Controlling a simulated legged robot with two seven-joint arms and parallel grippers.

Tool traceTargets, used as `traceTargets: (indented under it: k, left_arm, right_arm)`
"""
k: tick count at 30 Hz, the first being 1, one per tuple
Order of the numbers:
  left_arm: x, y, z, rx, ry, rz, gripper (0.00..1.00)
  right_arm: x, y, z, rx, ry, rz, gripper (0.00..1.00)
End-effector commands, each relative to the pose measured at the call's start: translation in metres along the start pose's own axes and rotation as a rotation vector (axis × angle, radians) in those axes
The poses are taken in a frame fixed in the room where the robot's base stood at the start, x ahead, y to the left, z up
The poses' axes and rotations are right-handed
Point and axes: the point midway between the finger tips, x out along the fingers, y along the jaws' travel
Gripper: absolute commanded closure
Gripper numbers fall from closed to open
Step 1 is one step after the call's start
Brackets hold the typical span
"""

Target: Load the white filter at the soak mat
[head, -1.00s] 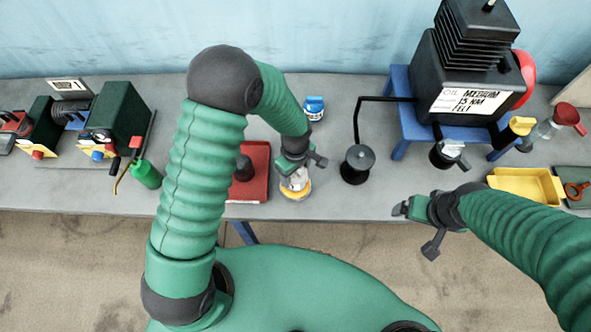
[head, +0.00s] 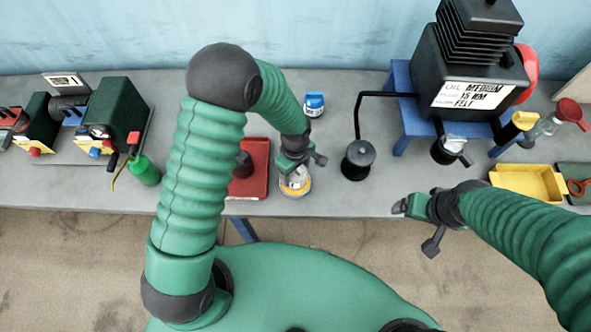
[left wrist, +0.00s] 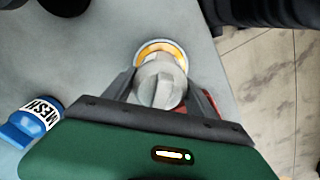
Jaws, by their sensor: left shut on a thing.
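My left gripper (head: 296,174) is over the front middle of the bench. In the left wrist view its fingers (left wrist: 162,88) are shut on a pale grey round piece with a raised ridge (left wrist: 158,82). I cannot tell whether this piece is the white filter. Just beyond it is a round dish with a pale rim and orange inside (left wrist: 165,47), also in the head view (head: 295,191). Whether the piece touches the dish is hidden. A red mat or tray (head: 250,190) lies just left of it, partly behind my arm. My right gripper (head: 416,226) is open and empty at the bench's front edge.
A blue-and-white jar (head: 314,105), labelled MESH in the left wrist view (left wrist: 32,122), stands behind the dish. A black stand (head: 358,160) is to the right. A black machine (head: 470,75) on a blue stand and a yellow tray (head: 527,170) are farther right.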

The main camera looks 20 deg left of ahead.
Motion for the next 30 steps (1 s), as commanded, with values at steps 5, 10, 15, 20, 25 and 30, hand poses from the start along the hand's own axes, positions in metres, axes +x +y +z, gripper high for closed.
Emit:
traceTargets:
  k: [5, 10, 15, 20, 25, 30]
  left_arm:
    - [0.0026, 0.0002, 0.0001, 0.0, 0.0, 0.001, 0.67]
    - [0.0046, 0.0003, 0.0001, 0.0, 0.0, 0.001, 0.67]
    - [0.0067, 0.0003, 0.0001, 0.0, 0.0, 0.001, 0.67]
    - [0.0067, 0.0003, 0.0001, 0.0, 0.0, 0.001, 0.67]
    - [0.0069, 0.0003, 0.0001, 0.0, 0.0, 0.001, 0.67]
    - [0.008, 0.0003, 0.0003, 0.001, 0.0, 0.0, 0.67]
  right_arm:
    - [0.0022, 0.0, 0.0005, 0.0, 0.0, 0.0, 0.14]
    - [0.0037, 0.0, 0.0009, 0.0, 0.0, 0.0, 0.14]
    - [0.0052, 0.0, 0.0013, 0.0, 0.0, 0.0, 0.14]
    - [0.005, 0.0, 0.0012, 0.0, 0.0, 0.0, 0.14]
    - [0.0052, 0.0, 0.0013, 0.0, 0.0, 0.0, 0.14]
    - [0.0055, 0.0, 0.0013, 0.0, 0.0, 0.0, 0.14]
